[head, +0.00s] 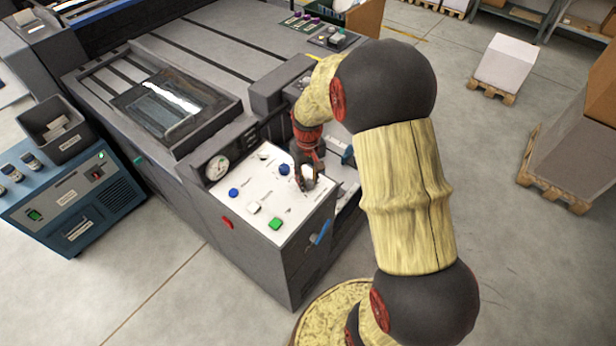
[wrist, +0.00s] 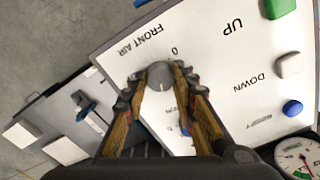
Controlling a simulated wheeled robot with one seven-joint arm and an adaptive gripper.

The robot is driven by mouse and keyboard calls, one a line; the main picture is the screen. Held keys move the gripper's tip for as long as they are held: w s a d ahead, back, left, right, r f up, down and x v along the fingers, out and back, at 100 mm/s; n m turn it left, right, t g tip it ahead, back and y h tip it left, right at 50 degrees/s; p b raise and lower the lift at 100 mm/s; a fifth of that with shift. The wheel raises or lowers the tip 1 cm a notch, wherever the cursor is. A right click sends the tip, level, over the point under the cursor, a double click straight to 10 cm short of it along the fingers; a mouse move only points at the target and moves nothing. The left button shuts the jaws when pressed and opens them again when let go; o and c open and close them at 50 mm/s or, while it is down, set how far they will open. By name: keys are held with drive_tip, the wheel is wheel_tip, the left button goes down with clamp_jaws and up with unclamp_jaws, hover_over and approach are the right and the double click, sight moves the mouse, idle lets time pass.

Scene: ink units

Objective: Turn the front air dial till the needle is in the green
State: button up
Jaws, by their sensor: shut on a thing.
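The front air dial (wrist: 160,76) is a grey round knob with a pale mark, on the white panel beside the upside-down "FRONT AIR" label and a "0". My gripper (wrist: 162,92) is shut on it, one finger on each side. In the head view my gripper (head: 305,172) reaches down onto the right part of the panel and partly hides the dial (head: 309,177). The round gauge (head: 217,167) stands at the panel's left back edge. In the wrist view the gauge (wrist: 297,157) is cut off at lower right; its red needle and some green show, but I cannot tell whether they meet.
The white control panel (head: 262,205) also carries a green button (head: 275,223), a white button (head: 253,208) and blue knobs (head: 233,193). A red part (head: 227,222) sticks out at its front. A blue cabinet (head: 75,205) stands left. Open floor lies in front.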

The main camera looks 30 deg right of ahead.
sight(308, 182)
drive_tip(key=shift+m+p, duration=0.4)
drive_tip(key=shift+m, duration=0.8)
drive_tip(key=o, duration=1.2)
drive_tip(key=shift+c, duration=0.2)
wheel_tip(308, 182, up, 12)
idle(1.9)
